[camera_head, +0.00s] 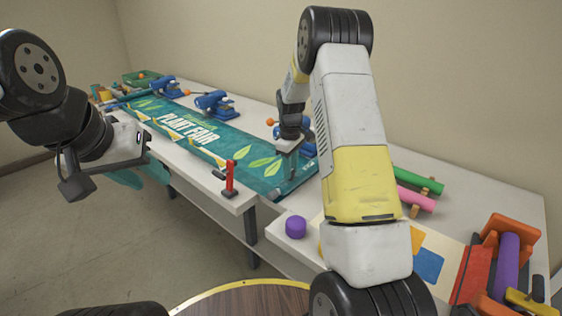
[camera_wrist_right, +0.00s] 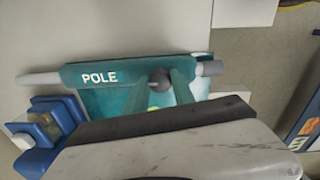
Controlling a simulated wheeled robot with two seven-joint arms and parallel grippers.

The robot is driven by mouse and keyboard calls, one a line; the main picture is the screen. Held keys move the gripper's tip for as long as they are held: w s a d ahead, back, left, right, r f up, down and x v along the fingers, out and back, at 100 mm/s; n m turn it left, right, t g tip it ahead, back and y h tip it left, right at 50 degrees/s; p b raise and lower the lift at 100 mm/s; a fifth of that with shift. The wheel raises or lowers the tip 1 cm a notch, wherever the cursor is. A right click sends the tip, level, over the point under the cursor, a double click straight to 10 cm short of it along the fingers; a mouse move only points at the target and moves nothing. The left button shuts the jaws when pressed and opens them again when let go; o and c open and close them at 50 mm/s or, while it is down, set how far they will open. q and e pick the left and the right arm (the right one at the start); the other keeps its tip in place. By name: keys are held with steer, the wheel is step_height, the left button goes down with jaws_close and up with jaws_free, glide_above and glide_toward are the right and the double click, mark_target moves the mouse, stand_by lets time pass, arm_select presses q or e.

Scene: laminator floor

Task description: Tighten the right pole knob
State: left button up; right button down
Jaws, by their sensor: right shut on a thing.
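The teal banner (camera_head: 200,133) reading "PLANT FAIR" lies along the table. In the right wrist view, a teal sleeve marked "POLE" (camera_wrist_right: 100,77) lies at the banner's end, with a grey pole (camera_wrist_right: 38,79) showing at both ends. A dark round knob (camera_wrist_right: 158,78) sits on the sleeve near its right end. My right gripper (camera_wrist_right: 161,86) has its teal fingers shut on this knob; in the head view it (camera_head: 290,165) is low over the banner's near right end, and the arm hides part of that end. My left gripper (camera_head: 143,175) hangs off the table's front edge, empty, its fingers apart.
Blue clamp devices (camera_head: 214,104) stand along the banner's back edge. A red upright handle (camera_head: 230,177) stands at the table's front edge. A purple knob-like piece (camera_head: 296,227), green (camera_head: 418,180) and pink (camera_head: 416,199) rolls, and an orange-and-purple device (camera_head: 506,262) occupy the right side.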

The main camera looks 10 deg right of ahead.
steer(key=shift+m, duration=0.3)
steer(key=m, duration=0.3)
steer(key=shift+m, duration=0.3)
steer(key=m, duration=0.4)
steer(key=shift+a+m, duration=0.1)
steer(key=shift+m, duration=0.2)
steer(key=m, duration=0.4)
steer(key=shift+m, duration=0.3)
steer(key=shift+w+m, duration=0.15)
steer(key=shift+m, duration=2.05)
steer(key=c, duration=1.1)
jaws_free()
steer(key=shift+o, duration=0.2)
